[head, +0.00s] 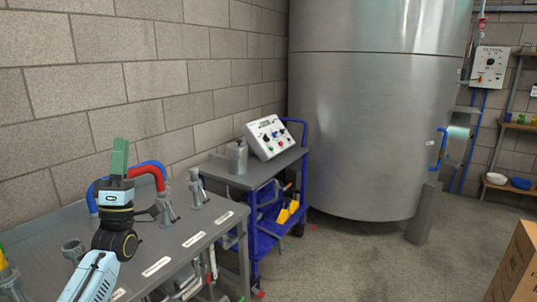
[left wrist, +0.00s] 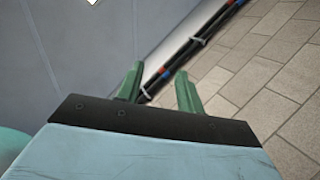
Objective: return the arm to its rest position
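My left arm comes in at the lower left of the head view, in front of the grey workbench (head: 200,215). Its gripper (head: 119,158) points upward with green fingers. In the left wrist view the two green fingers of the left gripper (left wrist: 158,92) stand apart with nothing held between them. Behind them are a grey panel (left wrist: 70,50), dark cables with red and blue bands (left wrist: 200,42), and a tiled surface (left wrist: 265,80). My right gripper is in neither view.
A red and blue curved hose (head: 150,168) and metal fittings (head: 197,188) are on the bench near my arm. A blue cart (head: 262,240) carries a control box (head: 270,137). A large steel tank (head: 375,130) stands behind. A cardboard box (head: 518,265) is at lower right.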

